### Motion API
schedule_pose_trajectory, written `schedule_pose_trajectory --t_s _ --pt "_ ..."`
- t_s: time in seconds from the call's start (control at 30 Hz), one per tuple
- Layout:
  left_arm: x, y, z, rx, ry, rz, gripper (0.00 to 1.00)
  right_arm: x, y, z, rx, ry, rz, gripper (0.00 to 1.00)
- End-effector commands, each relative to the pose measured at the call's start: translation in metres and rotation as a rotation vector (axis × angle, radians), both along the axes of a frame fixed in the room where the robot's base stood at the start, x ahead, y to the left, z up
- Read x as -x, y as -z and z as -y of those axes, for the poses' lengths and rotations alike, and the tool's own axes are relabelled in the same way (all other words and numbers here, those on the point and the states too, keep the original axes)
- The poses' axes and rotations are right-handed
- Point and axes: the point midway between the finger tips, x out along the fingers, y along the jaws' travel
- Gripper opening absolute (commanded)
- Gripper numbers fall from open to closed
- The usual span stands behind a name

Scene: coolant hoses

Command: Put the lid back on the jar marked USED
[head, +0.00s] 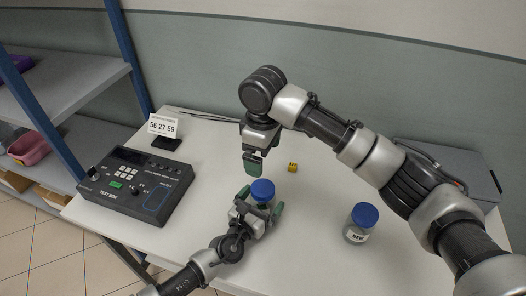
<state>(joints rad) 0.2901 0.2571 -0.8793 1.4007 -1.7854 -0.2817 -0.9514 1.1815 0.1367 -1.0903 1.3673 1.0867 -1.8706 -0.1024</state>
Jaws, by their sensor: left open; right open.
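A glass jar with a blue lid (262,188) stands near the middle of the table. Its lower part is largely hidden by my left gripper, and no label shows on it. A second glass jar (358,233) stands to the right, with a blue lid (365,214) on top; its white label is too small to read surely. My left gripper (259,207) is open, its green fingertips on either side of the first jar, below its lid; I cannot tell whether they touch it. My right gripper (253,161) is open and empty, pointing down just behind and above that jar.
A grey test box (135,185) with knobs and a card reading 56 27 59 (162,125) stand at the left. A small yellow block (292,167) lies behind the jars. A dark grey flat case (445,165) lies at the back right. The front right is clear.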

Motion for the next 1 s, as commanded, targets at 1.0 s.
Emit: schedule_pose_trajectory --t_s 1.0 --pt "0.090 0.000 -0.055 -0.001 0.000 -0.001 1.00 0.000 0.005 0.000 0.000 0.000 0.000 0.95"
